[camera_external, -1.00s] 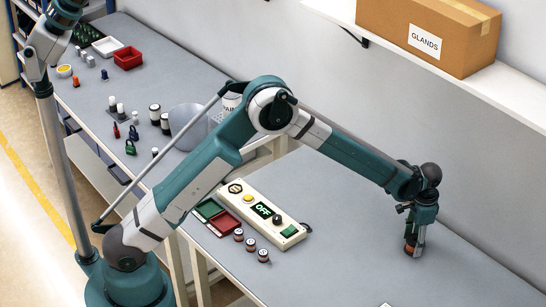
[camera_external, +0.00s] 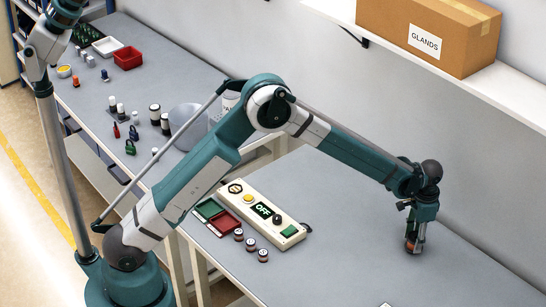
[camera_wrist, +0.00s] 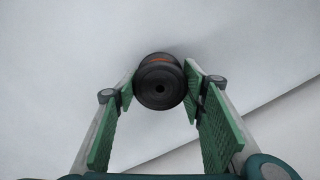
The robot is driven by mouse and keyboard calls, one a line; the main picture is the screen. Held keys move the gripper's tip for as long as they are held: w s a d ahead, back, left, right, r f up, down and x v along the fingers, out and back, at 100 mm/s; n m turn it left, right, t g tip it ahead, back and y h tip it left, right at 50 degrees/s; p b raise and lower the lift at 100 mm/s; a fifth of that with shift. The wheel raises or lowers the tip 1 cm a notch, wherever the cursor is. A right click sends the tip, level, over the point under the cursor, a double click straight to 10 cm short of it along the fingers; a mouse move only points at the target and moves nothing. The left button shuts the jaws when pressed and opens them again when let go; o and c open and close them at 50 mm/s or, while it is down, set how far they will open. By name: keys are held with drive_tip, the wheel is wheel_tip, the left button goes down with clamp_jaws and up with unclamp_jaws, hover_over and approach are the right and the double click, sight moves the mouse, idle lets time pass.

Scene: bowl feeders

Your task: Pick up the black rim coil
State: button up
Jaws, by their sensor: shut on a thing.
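The black rim coil (camera_wrist: 160,82) is between the green pads of my gripper (camera_wrist: 162,85) in the wrist view. Its round black end with a small centre hole faces the camera, and a reddish-brown band shows behind it. My gripper is shut on it, with one pad on each side. In the external view the coil (camera_external: 411,247) shows small and dark at the tips of my gripper (camera_external: 413,244), over the right part of the grey table. I cannot tell whether its underside is clear of the table.
A control box (camera_external: 262,213) with an "OFF" display stands left of my gripper. Several small brown-and-white coils (camera_external: 250,245) stand in front of it, beside green and red trays (camera_external: 223,222). A shelf carries a "GLANDS" box (camera_external: 425,35). Table around my gripper is clear.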

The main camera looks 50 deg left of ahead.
sight(416, 237)
wheel_tip(416, 237, up, 9)
drive_tip(key=shift+f+p, duration=0.1)
drive_tip(key=shift+p, duration=0.35)
